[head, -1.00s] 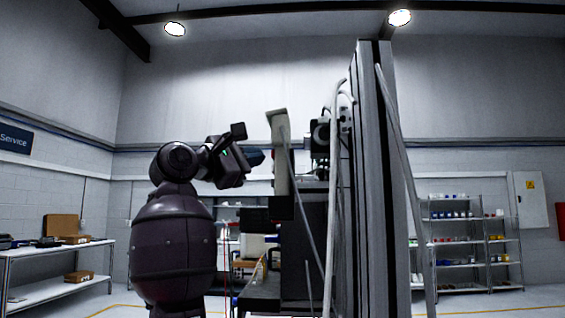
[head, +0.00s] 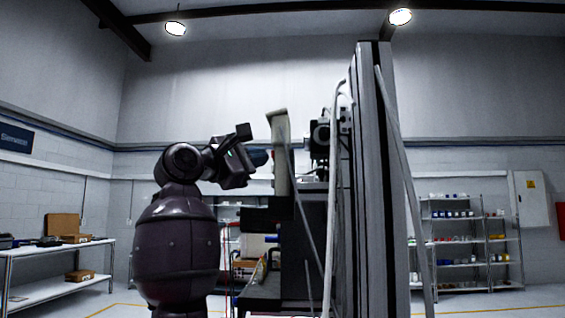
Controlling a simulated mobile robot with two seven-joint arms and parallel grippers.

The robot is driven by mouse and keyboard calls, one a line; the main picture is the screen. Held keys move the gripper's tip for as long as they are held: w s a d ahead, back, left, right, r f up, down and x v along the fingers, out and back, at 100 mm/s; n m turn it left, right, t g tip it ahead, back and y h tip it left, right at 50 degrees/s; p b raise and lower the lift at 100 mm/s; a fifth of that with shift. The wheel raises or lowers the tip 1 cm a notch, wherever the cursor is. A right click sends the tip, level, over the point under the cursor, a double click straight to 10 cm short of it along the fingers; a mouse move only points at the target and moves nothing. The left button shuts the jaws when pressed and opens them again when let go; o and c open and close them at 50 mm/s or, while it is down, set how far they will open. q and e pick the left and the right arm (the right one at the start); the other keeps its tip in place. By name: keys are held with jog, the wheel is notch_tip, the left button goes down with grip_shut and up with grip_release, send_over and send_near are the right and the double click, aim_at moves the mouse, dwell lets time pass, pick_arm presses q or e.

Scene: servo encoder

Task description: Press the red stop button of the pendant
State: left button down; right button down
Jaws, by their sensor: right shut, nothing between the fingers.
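A pale beige upright slab (head: 280,150), which looks like the pendant seen edge-on, stands left of the tall grey column. Its red stop button does not show from this side. My right gripper (head: 261,158) is shut and empty, at the end of my dark arm. It points right at the upper part of the slab's left side. Its tip is very close to the slab; I cannot tell whether they touch. My left gripper is not in view.
A tall grey column (head: 372,190) with pale cables stands just right of the slab. A dark machine body (head: 305,240) is below it. A workbench (head: 60,246) with boxes is at the far left, a shelf rack (head: 455,264) at the right.

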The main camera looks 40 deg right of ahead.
jog(key=shift+s+d, duration=0.1)
dwell(0.4)
jog(key=shift+w+a, duration=0.35)
jog(key=shift+w, duration=0.05)
jog(key=w+a+b, duration=0.1)
jog(key=w+a, duration=0.3)
jog(key=shift+w, duration=0.3)
dwell(0.6)
jog(key=shift+d, duration=0.1)
dwell(0.5)
